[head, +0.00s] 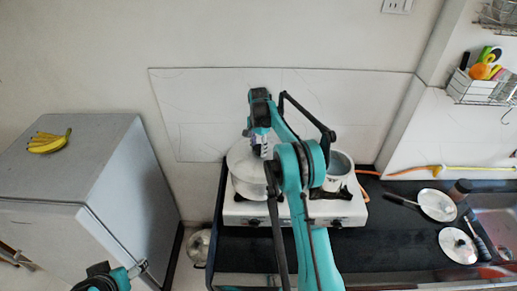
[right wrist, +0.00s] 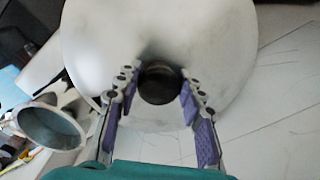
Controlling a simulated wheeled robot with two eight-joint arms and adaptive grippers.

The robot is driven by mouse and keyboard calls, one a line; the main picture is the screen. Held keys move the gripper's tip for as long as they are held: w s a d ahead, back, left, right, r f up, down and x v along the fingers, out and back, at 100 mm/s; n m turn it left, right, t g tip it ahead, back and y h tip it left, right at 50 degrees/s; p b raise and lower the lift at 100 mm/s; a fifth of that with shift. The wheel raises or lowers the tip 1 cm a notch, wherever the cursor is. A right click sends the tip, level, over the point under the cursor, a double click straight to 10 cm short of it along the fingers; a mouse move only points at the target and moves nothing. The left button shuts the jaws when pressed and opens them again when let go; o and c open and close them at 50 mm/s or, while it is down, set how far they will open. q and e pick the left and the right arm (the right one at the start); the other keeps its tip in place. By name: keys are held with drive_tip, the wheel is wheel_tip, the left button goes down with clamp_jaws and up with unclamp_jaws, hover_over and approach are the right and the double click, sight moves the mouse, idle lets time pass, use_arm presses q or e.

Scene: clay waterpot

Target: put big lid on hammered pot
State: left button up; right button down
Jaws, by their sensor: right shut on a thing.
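A large pale pot (head: 249,188), which looks like the hammered pot, stands on the left side of the stove. The big lid is a wide pale disc (right wrist: 210,45) with a dark round knob (right wrist: 160,84) in the right wrist view. My right gripper (head: 262,150) is over the pot. In the right wrist view its purple-padded fingers (right wrist: 160,95) are shut on the knob from both sides. The arm hides part of the pot, and I cannot tell whether the lid rests on its rim. My left gripper (head: 125,275) is at the bottom left, partly out of frame, its jaws unclear.
A smaller open pot (head: 340,168) stands on the right of the white stove (head: 350,208). A pan (head: 437,205) and another lid (head: 458,244) lie on the dark counter (head: 400,237). A grey fridge (head: 75,160) with bananas (head: 48,143) stands left. A wall backs the stove.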

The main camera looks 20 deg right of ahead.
drive_tip(key=shift+f, duration=0.2)
drive_tip(key=c, duration=1.1)
unclamp_jaws()
drive_tip(key=shift+o, duration=1.2)
drive_tip(key=shift+r, duration=0.25)
wheel_tip(320, 180, up, 11)
drive_tip(key=shift+r, duration=0.2)
